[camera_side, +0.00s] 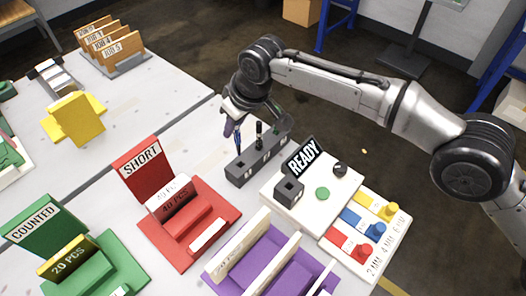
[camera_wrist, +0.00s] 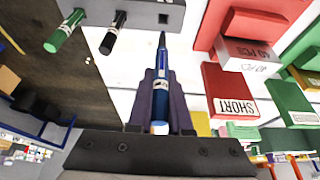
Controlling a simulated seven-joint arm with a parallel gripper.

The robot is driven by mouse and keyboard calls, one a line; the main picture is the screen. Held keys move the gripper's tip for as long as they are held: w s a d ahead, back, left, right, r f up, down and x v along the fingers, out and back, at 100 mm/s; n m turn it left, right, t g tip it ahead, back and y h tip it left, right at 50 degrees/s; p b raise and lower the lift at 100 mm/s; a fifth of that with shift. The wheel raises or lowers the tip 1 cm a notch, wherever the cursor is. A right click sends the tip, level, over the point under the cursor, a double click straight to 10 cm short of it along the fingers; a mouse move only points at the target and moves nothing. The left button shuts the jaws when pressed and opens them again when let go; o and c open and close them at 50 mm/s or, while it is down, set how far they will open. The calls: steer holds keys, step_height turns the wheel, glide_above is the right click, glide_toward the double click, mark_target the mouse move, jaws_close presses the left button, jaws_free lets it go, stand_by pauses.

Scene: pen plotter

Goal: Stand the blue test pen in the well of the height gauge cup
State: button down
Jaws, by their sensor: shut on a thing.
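My gripper (camera_side: 231,127) is shut on the blue test pen (camera_side: 239,143), which also shows between the fingers in the wrist view (camera_wrist: 161,95). The pen is roughly upright, dark tip down, close to the left end of the dark grey pen rack (camera_side: 248,170). In the wrist view its tip shows just short of the rack edge; I cannot tell the exact height gap. The height gauge cup looks to be the small dark grey block (camera_side: 289,190) with a square well on top, on the white board. Its well looks empty.
A black pen (camera_wrist: 113,32) and a green pen (camera_wrist: 65,30) stand in the rack. The white board carries a READY sign (camera_side: 303,158), a dark knob (camera_side: 340,169) and a green button (camera_side: 322,194). A red SHORT tray (camera_side: 225,215) stands left of the cup.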

steer(key=s+d+r, duration=0.7)
steer(key=s+d, duration=0.2)
steer(key=d, duration=0.1)
steer(key=shift+s+d+r, duration=0.3)
steer(key=shift+s+r, duration=0.05)
steer(key=shift+f, duration=2.9)
steer(key=shift+f, duration=2.75)
steer(key=c, duration=0.8)
jaws_free()
steer(key=shift+o, duration=0.2)
